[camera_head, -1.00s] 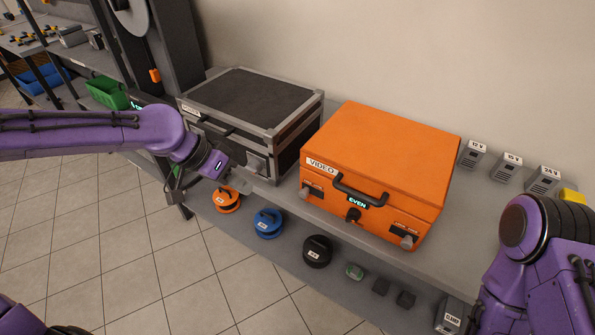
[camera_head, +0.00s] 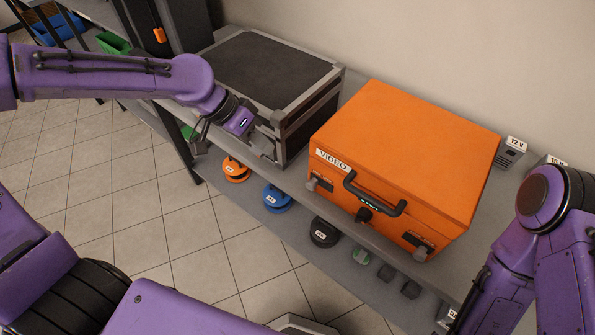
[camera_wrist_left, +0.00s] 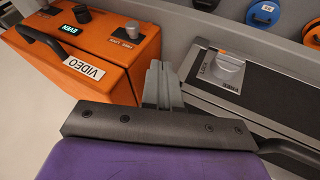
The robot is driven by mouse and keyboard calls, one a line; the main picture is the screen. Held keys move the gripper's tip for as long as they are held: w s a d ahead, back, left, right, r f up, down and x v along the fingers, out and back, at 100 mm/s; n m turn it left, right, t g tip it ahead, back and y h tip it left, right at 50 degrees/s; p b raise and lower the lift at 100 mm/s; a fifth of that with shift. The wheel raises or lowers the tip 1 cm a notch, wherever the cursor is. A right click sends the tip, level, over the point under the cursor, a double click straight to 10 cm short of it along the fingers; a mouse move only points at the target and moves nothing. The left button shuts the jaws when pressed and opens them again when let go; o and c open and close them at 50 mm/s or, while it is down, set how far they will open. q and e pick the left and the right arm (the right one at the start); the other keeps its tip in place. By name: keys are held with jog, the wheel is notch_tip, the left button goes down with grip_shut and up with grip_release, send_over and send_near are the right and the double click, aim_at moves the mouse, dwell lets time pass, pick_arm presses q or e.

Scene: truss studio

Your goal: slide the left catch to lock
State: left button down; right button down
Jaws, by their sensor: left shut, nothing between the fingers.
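The orange VIDEO case (camera_head: 400,140) stands closed on the bench. Its left catch (camera_head: 313,184), a grey knob on a dark plate, is at the front left; it also shows in the left wrist view (camera_wrist_left: 129,31). Its right catch (camera_head: 420,253) is at the front right. The black case (camera_head: 268,75) to the left has a grey catch (camera_wrist_left: 228,70) beside a LOCK label and an orange mark. My left gripper (camera_head: 266,143) is shut and empty near the black case's front right; its fingers (camera_wrist_left: 162,84) appear between the two cases. My right gripper is out of view.
The orange case's black handle (camera_head: 375,200) sticks out in front, above a dark middle knob (camera_head: 363,215). Orange (camera_head: 236,169), blue (camera_head: 277,198) and black (camera_head: 324,232) round items lie on the lower shelf. Grey boxes (camera_head: 511,152) stand at the back right.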

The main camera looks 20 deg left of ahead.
aim_at(312, 185)
pick_arm(q)
jog(key=x, duration=0.3)
jog(key=s+d+x, duration=0.1)
jog(key=x, duration=0.6)
jog(key=shift+s+d+r, duration=0.15)
jog(key=shift+d+r, duration=0.1)
jog(key=shift+d, duration=0.25)
jog(key=shift+s+d+f, duration=0.1)
jog(key=shift+s+d, duration=0.2)
jog(key=shift+d, duration=0.2)
jog(key=shift+w+a, duration=0.1)
jog(key=shift+s+d+p, duration=0.2)
jog(key=shift+s+d, duration=0.15)
jog(key=shift+d, duration=0.5)
jog(key=shift+s+d+p, duration=0.2)
jog(key=shift+s+d, duration=0.15)
jog(key=shift+d, duration=0.5)
